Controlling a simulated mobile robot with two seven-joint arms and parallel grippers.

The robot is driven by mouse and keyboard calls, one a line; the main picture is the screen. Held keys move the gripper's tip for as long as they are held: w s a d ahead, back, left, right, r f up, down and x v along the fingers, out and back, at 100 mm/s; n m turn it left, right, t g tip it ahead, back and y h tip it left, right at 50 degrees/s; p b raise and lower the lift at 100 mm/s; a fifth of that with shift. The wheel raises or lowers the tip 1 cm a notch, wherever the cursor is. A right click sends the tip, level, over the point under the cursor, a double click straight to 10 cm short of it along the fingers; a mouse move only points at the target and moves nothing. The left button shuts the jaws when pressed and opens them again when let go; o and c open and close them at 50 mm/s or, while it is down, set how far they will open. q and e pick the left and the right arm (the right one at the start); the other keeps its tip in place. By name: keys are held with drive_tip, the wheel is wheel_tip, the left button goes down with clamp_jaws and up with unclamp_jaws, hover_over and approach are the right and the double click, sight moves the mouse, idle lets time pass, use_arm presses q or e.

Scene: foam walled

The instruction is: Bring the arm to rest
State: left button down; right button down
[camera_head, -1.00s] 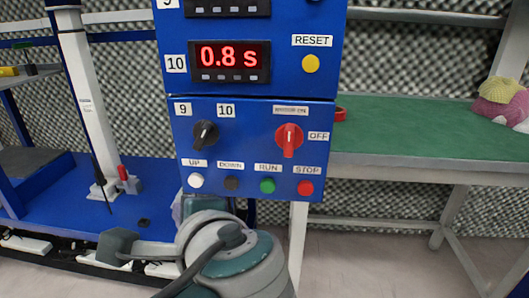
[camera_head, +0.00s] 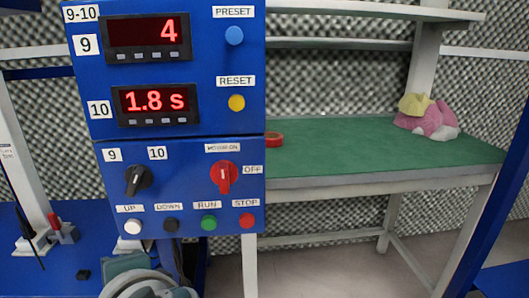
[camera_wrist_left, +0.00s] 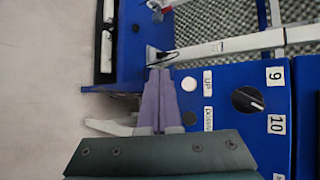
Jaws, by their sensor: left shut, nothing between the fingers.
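My left arm (camera_head: 150,284) shows at the bottom left of the head view, in front of and below the blue control panel (camera_head: 190,235). In the left wrist view my left gripper (camera_wrist_left: 160,75) is shut with nothing between its fingers. The fingers lie beside the panel, near the white UP button (camera_wrist_left: 189,84) and the dark DOWN button (camera_wrist_left: 190,118). I cannot tell whether they touch the panel. My right gripper is in neither view.
The panel has a black knob (camera_head: 138,180), a red switch (camera_head: 223,176) and displays reading 4 and 1.8 s. A green-topped bench (camera_head: 350,145) stands to the right, bearing a red ring (camera_head: 274,139) and a pink and yellow bundle (camera_head: 430,115). Floor shows under it.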

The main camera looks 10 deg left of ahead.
use_arm(q)
drive_tip(key=s+d+r+n+g+h+p, duration=0.2)
drive_tip(key=s+r+n+h+p, duration=0.25)
drive_tip(key=s+r+p, duration=0.65)
drive_tip(key=s+d+r+n+g+h+p, duration=0.2)
drive_tip(key=s+r+n+h+p, duration=0.35)
drive_tip(key=r+p, duration=0.9)
wheel_tip(320, 180, up, 38)
drive_tip(key=s+m+p, duration=0.1)
drive_tip(key=s+p, duration=0.1)
drive_tip(key=p, duration=3.5)
drive_tip(key=shift+d+m, duration=0.3)
drive_tip(key=shift+d, duration=0.05)
drive_tip(key=shift+f, duration=0.15)
